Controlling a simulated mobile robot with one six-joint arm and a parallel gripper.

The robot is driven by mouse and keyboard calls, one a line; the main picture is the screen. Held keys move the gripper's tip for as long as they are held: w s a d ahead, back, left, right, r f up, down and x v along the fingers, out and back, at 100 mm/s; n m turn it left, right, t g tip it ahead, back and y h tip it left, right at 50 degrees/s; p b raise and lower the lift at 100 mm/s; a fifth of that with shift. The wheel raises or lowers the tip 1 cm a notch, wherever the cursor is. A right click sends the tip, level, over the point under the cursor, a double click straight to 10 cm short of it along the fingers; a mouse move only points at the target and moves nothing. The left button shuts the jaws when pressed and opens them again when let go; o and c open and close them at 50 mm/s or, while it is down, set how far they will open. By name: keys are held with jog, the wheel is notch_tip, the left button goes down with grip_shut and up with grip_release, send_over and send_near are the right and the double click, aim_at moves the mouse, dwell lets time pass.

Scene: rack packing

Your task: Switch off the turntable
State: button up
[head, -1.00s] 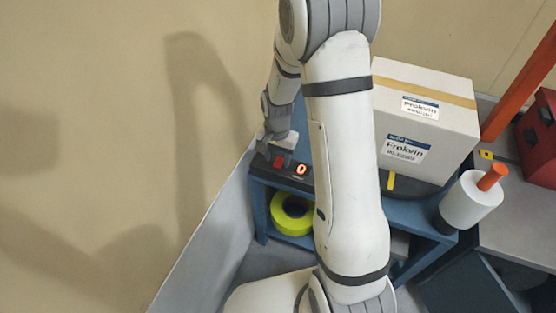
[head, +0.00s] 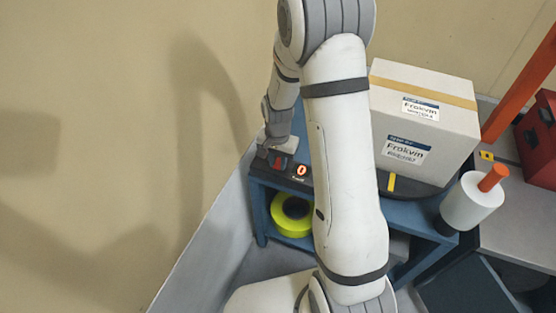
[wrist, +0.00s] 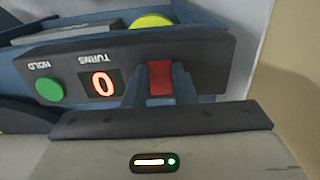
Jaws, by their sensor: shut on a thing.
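The turntable (head: 425,190) is a dark disc with a yellow mark, under a taped white box (head: 425,115) in the head view. Its dark control panel (head: 297,182) is on the left of the blue bench. In the wrist view the panel (wrist: 210,58) has a red rocker switch (wrist: 160,78), a red display (wrist: 102,84) reading 0 and a green HOLD button (wrist: 50,88). My gripper (wrist: 158,86) is shut on the red switch, one finger on each side. In the head view my gripper (head: 277,157) is at the panel's left end, partly covering it.
A yellow-green roll (head: 292,226) lies on the shelf below the panel. A white film roll with an orange handle (head: 470,203) stands at the bench's right corner. A red case (head: 540,140) and an orange post (head: 520,80) are at far right. A wall is close on the left.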

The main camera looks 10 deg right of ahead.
jog(key=shift+w+d+r+g+y+p, duration=0.2)
jog(key=shift+g+y+p, duration=0.3)
jog(key=shift+p, duration=0.6)
jog(key=shift+w+f+g+y+p, duration=0.15)
jog(key=shift+g+y+p, duration=0.25)
jog(key=shift+g, duration=0.3)
jog(key=o, duration=1)
jog(key=v, duration=0.7)
jog(key=shift+w+r+p, duration=0.1)
jog(key=shift+r+p, duration=0.2)
jog(key=shift+r, duration=0.1)
